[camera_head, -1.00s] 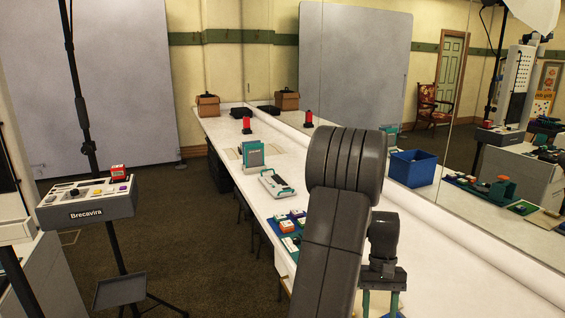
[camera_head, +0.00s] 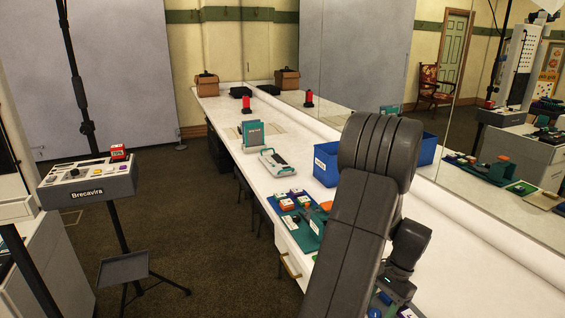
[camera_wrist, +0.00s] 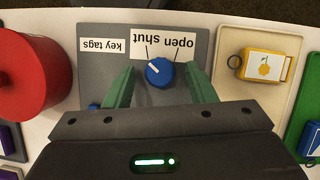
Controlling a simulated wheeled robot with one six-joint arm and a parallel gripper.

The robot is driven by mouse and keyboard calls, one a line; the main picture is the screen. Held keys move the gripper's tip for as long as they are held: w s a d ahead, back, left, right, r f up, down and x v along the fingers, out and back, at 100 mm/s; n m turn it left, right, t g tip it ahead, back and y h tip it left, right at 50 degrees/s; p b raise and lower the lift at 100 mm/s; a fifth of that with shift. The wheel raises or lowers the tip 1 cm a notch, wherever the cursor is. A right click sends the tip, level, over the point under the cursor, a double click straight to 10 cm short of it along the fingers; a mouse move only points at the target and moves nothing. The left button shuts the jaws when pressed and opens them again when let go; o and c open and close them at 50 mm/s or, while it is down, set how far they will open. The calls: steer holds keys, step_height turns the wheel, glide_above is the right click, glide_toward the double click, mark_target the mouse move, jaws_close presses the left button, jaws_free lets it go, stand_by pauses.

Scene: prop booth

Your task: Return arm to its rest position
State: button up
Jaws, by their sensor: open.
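My gripper (camera_wrist: 160,70) is open in the wrist view, its two green fingers on either side of a blue knob (camera_wrist: 157,72). The knob stands on a grey panel (camera_wrist: 100,67) with the words "open shut" and "key tags", upside down in this view. In the head view my dark arm reaches down at the lower right, and the fingers are hidden.
The wrist view shows a red round object (camera_wrist: 30,65) left and a yellow tag (camera_wrist: 265,66) in a cream tray (camera_wrist: 230,92) right.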

steer(key=m, duration=0.2)
steer(key=m+t+b, duration=0.1)
steer(key=m, duration=0.1)
steer(key=m+t, duration=0.1)
steer(key=m, duration=0.1)
steer(key=shift+s+d+f+y, duration=0.1)
steer(key=shift+s+y, duration=0.15)
steer(key=shift+y, duration=0.15)
steer(key=m+t+b, duration=0.1)
steer(key=m, duration=0.2)
steer(key=shift+s+t, duration=0.1)
steer(key=shift+t, duration=0.2)
steer(key=shift+m, duration=0.4)
